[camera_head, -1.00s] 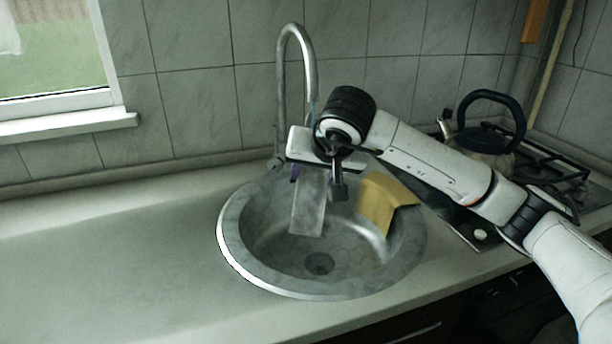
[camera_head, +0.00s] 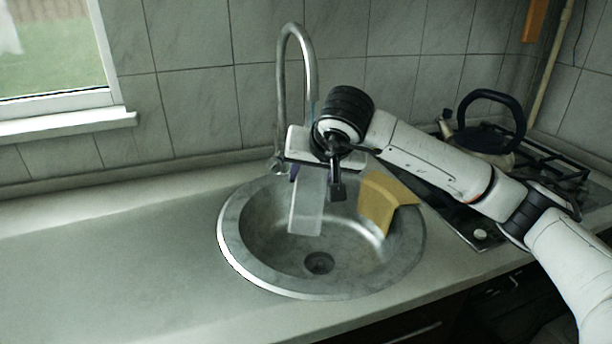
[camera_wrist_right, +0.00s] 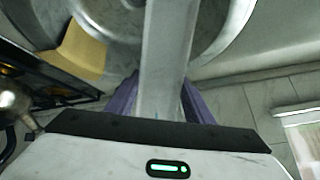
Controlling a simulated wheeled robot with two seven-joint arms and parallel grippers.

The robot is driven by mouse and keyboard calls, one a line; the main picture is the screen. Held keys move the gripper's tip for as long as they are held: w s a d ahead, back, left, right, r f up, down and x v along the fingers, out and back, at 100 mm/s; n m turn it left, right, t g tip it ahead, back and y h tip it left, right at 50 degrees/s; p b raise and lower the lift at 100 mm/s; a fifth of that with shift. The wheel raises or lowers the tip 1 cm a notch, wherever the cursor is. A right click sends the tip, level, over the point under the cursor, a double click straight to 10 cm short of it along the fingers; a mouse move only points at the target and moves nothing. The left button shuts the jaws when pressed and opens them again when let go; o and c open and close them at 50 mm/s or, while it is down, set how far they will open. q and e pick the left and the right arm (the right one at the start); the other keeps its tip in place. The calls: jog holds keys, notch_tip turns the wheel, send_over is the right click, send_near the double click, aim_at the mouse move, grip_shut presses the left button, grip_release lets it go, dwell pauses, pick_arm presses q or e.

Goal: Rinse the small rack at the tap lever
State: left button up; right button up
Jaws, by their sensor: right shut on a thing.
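My right gripper (camera_head: 303,170) is shut on a flat grey piece, which I take to be the small rack (camera_head: 306,208). It hangs down over the sink bowl, below and in front of the tap spout. In the right wrist view the rack (camera_wrist_right: 166,55) runs away between the purple fingers (camera_wrist_right: 160,102) towards the sink. The tap (camera_head: 282,95) is a tall chrome gooseneck behind the sink, its outlet close behind my right wrist. I cannot make out a separate lever; the tap's base is partly hidden by my gripper. My left gripper is not in view.
The round steel sink (camera_head: 235,245) has a drain at its bottom. A yellow cloth (camera_head: 380,205) hangs over its right rim. A kettle (camera_head: 480,137) stands on the hob at the right, behind my right arm. The counter (camera_head: 110,260) on the left is clear.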

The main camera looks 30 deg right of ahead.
jog(key=shift+s, duration=0.15)
jog(key=shift+s+a+b, duration=0.2)
jog(key=shift+s+a, duration=0.25)
jog(key=shift+s, duration=0.75)
jog(key=shift+s+a+b, duration=0.15)
jog(key=shift+s+a, duration=0.25)
jog(key=shift+s, duration=0.8)
jog(key=shift+s+a+b, duration=0.2)
jog(key=shift+s+a, duration=0.25)
jog(key=shift+s, duration=0.75)
jog(key=shift+r, duration=0.1)
jog(key=p+v, duration=0.2)
jog(key=v, duration=0.4)
jog(key=shift+s+a+f, duration=0.3)
jog(key=shift+s+a, duration=0.05)
jog(key=shift+s, duration=0.1)
